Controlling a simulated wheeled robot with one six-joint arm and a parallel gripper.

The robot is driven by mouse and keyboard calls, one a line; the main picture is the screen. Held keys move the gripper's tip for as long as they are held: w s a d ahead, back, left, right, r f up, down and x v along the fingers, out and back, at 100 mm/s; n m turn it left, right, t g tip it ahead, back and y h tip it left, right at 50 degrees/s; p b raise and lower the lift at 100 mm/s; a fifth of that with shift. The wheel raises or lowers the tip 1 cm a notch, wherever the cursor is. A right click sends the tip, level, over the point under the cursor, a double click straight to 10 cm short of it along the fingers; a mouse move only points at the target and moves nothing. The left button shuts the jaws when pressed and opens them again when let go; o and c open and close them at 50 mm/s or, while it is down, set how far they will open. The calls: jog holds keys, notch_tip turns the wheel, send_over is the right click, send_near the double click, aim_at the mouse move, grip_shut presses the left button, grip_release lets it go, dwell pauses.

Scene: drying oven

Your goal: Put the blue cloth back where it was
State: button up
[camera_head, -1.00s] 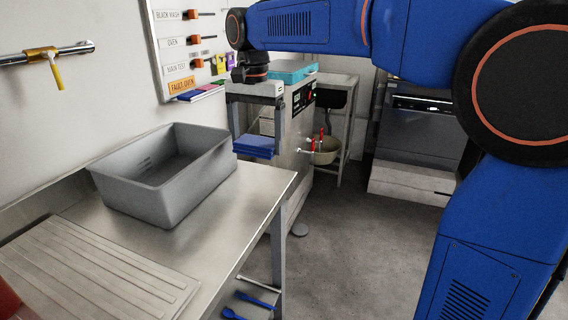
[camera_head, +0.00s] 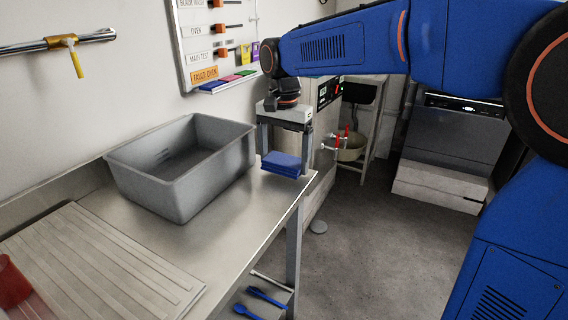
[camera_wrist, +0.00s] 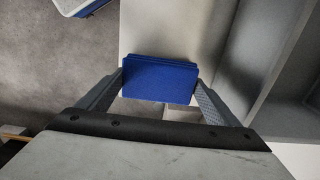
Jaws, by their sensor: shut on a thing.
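The blue cloth (camera_head: 283,163) is a folded, layered blue pad. It shows between the two fingers of my gripper (camera_head: 286,158) near the right end of the steel table (camera_head: 240,246). In the wrist view the cloth (camera_wrist: 160,82) fills the gap between the fingertips, and my gripper (camera_wrist: 160,84) is shut on it from both sides. The cloth hangs below the gripper body, to the right of the grey tub. I cannot tell whether its underside touches the table.
A grey tub (camera_head: 133,180) stands on the table just left of the cloth. The ridged draining area (camera_head: 95,265) is at the front left. Blue utensils (camera_head: 265,297) lie on the lower shelf. A red-handled valve and beige bowl (camera_head: 345,152) stand beyond the table.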

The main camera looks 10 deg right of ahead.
aim_at(284, 159)
jog(key=shift+f, duration=0.85)
jog(key=shift+f, duration=0.15)
jog(key=o, duration=0.9)
notch_tip(284, 159, up, 12)
jog(key=shift+r, duration=0.15)
jog(key=s+d+f+n+t, duration=0.1)
jog(key=s+d+f+n, duration=0.1)
jog(key=s+d+f, duration=0.4)
jog(key=s+d+f+n+t, duration=0.2)
jog(key=s+d+f, duration=0.5)
jog(key=s+d, duration=0.2)
jog(key=s+d+f+n+t, duration=0.1)
jog(key=s+d+f+n, duration=0.1)
jog(key=s+d+f, duration=0.4)
jog(key=shift+s+d+f+n+t, duration=0.15)
jog(key=shift+s+d, duration=0.05)
jog(key=shift+s, duration=0.7)
jog(key=shift+s+d+f+n+t, duration=0.1)
jog(key=shift+s+d, duration=0.15)
jog(key=shift+s, duration=0.7)
jog(key=shift+s+d+f+n+t, duration=0.15)
jog(key=shift+s+d, duration=0.05)
jog(key=shift+s, duration=0.7)
